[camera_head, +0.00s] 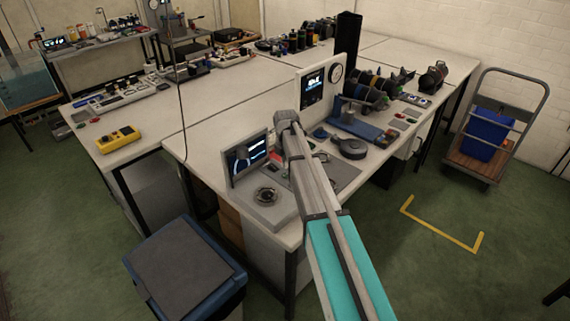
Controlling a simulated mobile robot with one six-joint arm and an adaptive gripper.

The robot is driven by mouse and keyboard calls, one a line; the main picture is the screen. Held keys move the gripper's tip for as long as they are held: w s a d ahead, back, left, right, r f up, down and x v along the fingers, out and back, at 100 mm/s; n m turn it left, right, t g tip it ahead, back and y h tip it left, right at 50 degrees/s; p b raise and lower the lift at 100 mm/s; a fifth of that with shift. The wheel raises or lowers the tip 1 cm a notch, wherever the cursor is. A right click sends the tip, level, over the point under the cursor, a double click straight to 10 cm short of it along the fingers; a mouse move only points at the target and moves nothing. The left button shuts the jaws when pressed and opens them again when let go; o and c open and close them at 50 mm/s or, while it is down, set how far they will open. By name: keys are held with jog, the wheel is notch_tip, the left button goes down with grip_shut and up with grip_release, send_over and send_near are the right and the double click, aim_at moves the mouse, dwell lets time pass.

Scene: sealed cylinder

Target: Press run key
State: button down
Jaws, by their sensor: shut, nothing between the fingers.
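My arm reaches up from the bottom edge over the near bench. Its grey wrist end is above the middle of the bench, and my gripper's fingers are hidden behind it. A tilted screen unit (249,156) with a lit display stands just left of my arm. In front of it is a grey base with a round dark dial (267,195). A white upright panel (325,90) with a lit screen and a round gauge stands behind my wrist. A small red patch (275,154) shows beside my arm, partly covered. I cannot tell which of these, if any, is the run key.
A blue-based device (356,127) and a dark round disc (349,148) lie right of my arm. Spools (366,90) stand behind them. A yellow meter (118,139) is on the left bench. A blue-rimmed bin (186,269) stands at front left; a trolley (494,125) stands at right.

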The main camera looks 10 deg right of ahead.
aim_at(285, 175)
jog(key=shift+f+b, duration=1.6)
jog(key=shift+f, duration=0.35)
